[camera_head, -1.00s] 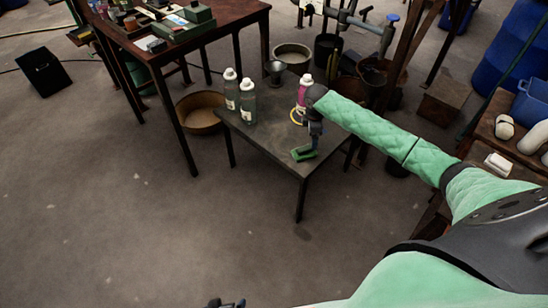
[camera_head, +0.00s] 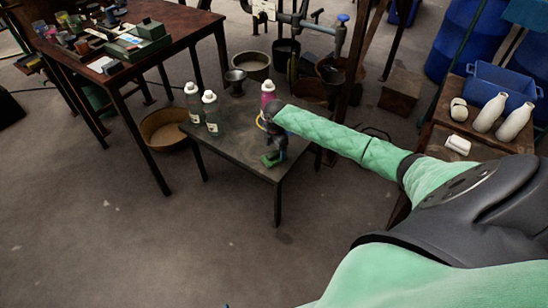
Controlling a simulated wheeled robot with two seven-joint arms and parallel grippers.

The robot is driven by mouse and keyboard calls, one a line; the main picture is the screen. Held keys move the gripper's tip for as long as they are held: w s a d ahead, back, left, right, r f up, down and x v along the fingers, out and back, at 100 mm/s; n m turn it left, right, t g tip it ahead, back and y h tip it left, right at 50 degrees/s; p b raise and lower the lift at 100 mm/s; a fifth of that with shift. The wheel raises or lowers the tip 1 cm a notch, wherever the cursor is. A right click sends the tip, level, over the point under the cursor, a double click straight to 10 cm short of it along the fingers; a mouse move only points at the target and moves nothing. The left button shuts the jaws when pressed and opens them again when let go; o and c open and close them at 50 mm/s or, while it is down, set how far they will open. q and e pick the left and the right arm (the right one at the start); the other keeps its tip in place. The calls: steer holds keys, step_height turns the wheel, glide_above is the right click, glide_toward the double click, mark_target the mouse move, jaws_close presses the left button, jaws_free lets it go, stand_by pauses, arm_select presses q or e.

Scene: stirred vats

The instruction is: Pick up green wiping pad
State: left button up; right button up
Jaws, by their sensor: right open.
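The green wiping pad (camera_head: 268,163) lies near the front right corner of the small dark table (camera_head: 230,155). It is partly hidden by my right gripper (camera_head: 274,157). My right arm comes in from the right in a green quilted sleeve and reaches over the table. The right gripper points down, open, right at the pad. It is too small to tell whether its fingers touch the pad or straddle it. My left gripper does not show clearly; only a tiny blue speck is at the bottom edge.
On the small table, two clear bottles (camera_head: 211,113) stand at the left and a pink bottle (camera_head: 268,94) stands behind my right gripper. A brown workbench (camera_head: 180,33) with tools is at the left. White bottles (camera_head: 514,122) stand on a right-hand table. The front floor is clear.

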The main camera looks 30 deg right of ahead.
mark_target(276, 152)
step_height(276, 152, down, 4)
steer(key=shift+w+d+r, duration=0.1)
steer(key=shift+r, duration=0.05)
steer(key=shift+c, duration=0.2)
steer(key=c, duration=1.1)
steer(key=shift+r, duration=0.1)
steer(key=shift+r, duration=0.5)
step_height(276, 152, up, 3)
steer(key=s+d+r, duration=0.4)
steer(key=s+d, duration=0.1)
steer(key=s+d+r, duration=0.3)
steer(key=shift+s+d, duration=0.1)
steer(key=shift+s, duration=0.05)
